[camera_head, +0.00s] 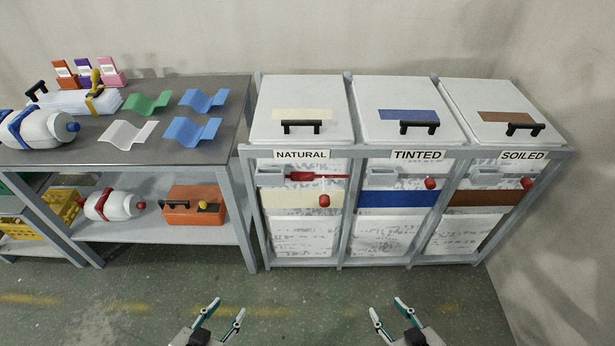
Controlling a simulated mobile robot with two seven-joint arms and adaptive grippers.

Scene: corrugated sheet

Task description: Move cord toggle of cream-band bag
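The cream-band bag (290,226) is white with printed marks and a cream band. It hangs in the left bay of a grey frame, under the NATURAL label. A red cord (318,176) shows across its top, and a red toggle (324,200) sits lower, at the band's right part. Whether the toggle touches the bag is too small to tell. My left gripper (229,307) is open and empty at the bottom of the view, in front of the frame and left of the bag. My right gripper (387,306) is open and empty at the bottom, right of the bag.
Blue-band (385,198) and brown-band (470,197) bags hang in the bays to the right, with red toggles. Lidded bins top the frame. A grey table (160,88) with corrugated sheets stands left. A wall closes the right side. The floor in front is clear.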

